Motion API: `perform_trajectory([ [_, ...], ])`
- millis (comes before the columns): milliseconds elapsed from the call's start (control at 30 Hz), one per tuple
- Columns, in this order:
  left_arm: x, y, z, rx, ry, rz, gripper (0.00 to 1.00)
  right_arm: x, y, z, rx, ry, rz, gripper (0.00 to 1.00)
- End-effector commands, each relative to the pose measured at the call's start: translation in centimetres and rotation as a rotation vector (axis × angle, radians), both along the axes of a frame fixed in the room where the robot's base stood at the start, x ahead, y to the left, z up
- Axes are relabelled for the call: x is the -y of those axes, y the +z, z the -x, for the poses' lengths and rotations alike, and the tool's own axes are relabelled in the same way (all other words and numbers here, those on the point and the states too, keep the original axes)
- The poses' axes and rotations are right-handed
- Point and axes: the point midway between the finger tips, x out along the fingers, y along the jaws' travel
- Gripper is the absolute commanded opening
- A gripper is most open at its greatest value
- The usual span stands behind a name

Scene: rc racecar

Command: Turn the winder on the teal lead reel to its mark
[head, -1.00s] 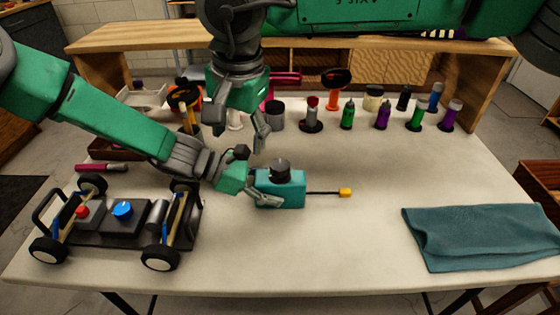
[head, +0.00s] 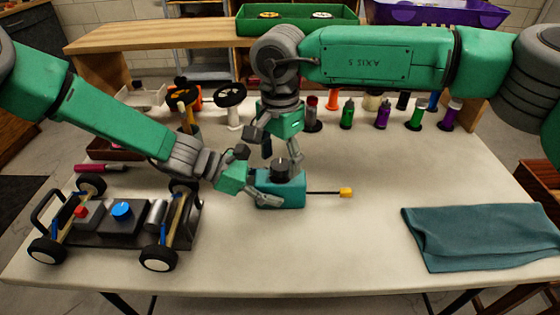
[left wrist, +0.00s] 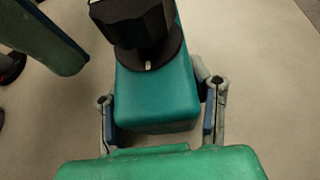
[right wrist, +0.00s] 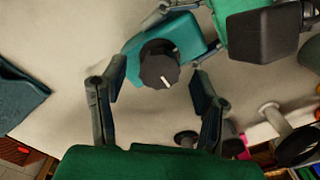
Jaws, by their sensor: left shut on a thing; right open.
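The teal lead reel (head: 279,190) stands on the table with a dark round winder (head: 281,169) on top. A short lead with a yellow plug (head: 346,192) runs out to its right. My left gripper (head: 258,192) is shut on the reel's body, with a finger on either side in the left wrist view (left wrist: 160,112). A white mark shows beside the winder's base in that view (left wrist: 148,66). My right gripper (head: 276,150) is open just above the reel. In the right wrist view (right wrist: 157,100) its fingers are spread, with the winder (right wrist: 160,64) beyond them and a white line on its top.
An RC car chassis (head: 120,225) stands at the left, near my left arm. A folded teal cloth (head: 485,235) lies at the right. Several bottles and tools, including a green bottle (head: 347,114), line the back. The front middle of the table is clear.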

Motion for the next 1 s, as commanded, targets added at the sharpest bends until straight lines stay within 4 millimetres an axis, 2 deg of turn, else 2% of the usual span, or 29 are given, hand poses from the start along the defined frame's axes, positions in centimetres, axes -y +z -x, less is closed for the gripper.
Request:
perform_trajectory([
  [133,-0.15,-0.30,0.08,-0.002,0.001,-0.006,0.19,-0.01,-1.00,0.04,0.001,0.001,0.001,0.56],
  [400,-0.16,-0.31,0.06,-0.002,0.001,-0.006,0.19,-0.03,-1.14,0.03,0.001,0.001,0.001,0.56],
  [433,-0.16,-0.31,0.06,-0.002,0.001,-0.006,0.19,-0.03,-1.14,0.03,0.001,0.001,0.001,0.52],
  [567,-0.15,-0.30,0.05,-0.002,0.001,-0.006,0.19,-0.02,-1.13,0.02,0.001,0.001,0.001,0.07],
  [1000,-0.13,-0.30,0.06,-0.002,0.001,-0.006,0.19,-0.04,-1.10,0.00,0.001,-0.057,-0.001,0.06],
])
